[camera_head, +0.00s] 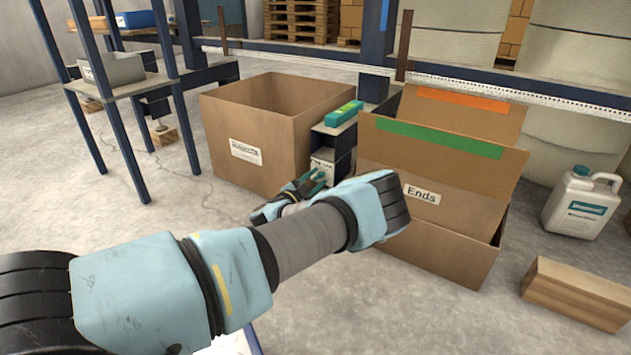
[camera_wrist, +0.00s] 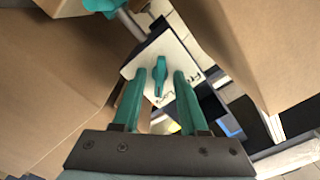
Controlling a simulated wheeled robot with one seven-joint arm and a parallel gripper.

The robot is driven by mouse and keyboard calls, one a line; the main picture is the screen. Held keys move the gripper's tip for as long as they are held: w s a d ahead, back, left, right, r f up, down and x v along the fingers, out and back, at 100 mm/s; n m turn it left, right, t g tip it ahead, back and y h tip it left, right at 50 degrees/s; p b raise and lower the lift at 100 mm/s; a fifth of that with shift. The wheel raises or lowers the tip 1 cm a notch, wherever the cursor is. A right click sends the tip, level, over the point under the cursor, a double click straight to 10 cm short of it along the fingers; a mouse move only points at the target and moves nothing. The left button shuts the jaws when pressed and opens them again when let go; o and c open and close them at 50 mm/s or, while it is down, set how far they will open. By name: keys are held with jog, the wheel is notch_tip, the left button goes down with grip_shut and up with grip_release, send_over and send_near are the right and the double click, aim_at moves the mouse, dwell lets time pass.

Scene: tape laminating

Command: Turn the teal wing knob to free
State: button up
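The teal wing knob (camera_wrist: 160,74) sits on a white plate (camera_wrist: 177,48) in the wrist view, its long wing running roughly up and down the picture. Part of the plate's black lettering shows beside and below the knob, partly covered by the fingers. My gripper (camera_wrist: 161,88) is open, with one teal finger on each side of the knob. I see gaps at both sides, and cannot tell how deep the fingers reach. In the head view my gripper (camera_head: 312,181) is at the front of a small dark stand (camera_head: 342,145); the knob cannot be made out there.
An open cardboard box (camera_head: 225,125) stands close on the left of the stand, and the "Ends" carton (camera_head: 445,218) close on the right. A teal box (camera_head: 343,113) lies on the stand. A white jug (camera_head: 580,205) and wooden block (camera_head: 572,292) are farther right.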

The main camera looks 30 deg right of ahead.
grip_shut()
dwell(0.3)
jog(key=shift+r+p, duration=0.15)
jog(key=shift+p, duration=0.25)
jog(key=n+p, duration=0.1)
jog(key=p, duration=0.1)
jog(key=n+p, duration=0.1)
jog(key=p, duration=0.1)
jog(key=shift+a+r+n, duration=0.1)
jog(key=shift+r+n, duration=0.15)
jog(key=shift+n, duration=0.05)
jog(key=n+p, duration=0.3)
jog(key=p, duration=0.1)
jog(key=shift+n, duration=0.3)
jog(key=n+p, duration=0.2)
jog(key=n, duration=0.1)
jog(key=n+p, duration=0.2)
jog(key=shift+f, duration=0.25)
jog(key=n, duration=0.4)
jog(key=shift+f+p, duration=0.15)
jog(key=shift+p, duration=0.2)
jog(key=shift+n, duration=1.3)
jog(key=shift+s+f, duration=0.1)
